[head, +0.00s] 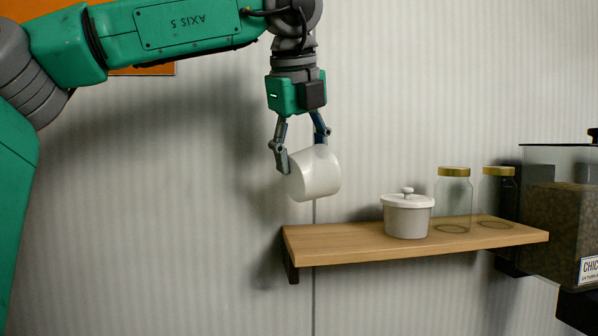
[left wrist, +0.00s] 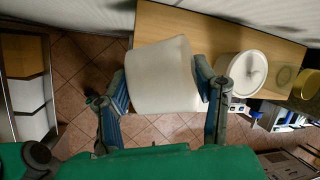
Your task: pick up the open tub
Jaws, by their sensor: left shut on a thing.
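The white tub (head: 317,176) is held in my left gripper (head: 301,152), tilted on its side in the air just above the left end of the wooden shelf. The two fingers are shut on its wall, one on each side. In the left wrist view the tub (left wrist: 160,76) fills the space between the fingers of my left gripper (left wrist: 163,98). I cannot make out its open mouth in either view. My right gripper is not in view.
The wooden shelf (head: 345,241) holds a lidded white pot (head: 407,217) and two gold-lidded glass jars (head: 453,203) (head: 497,192). A clear bin of brown contents (head: 566,205) stands at the right. The shelf's left end is bare. Left of it is open wall.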

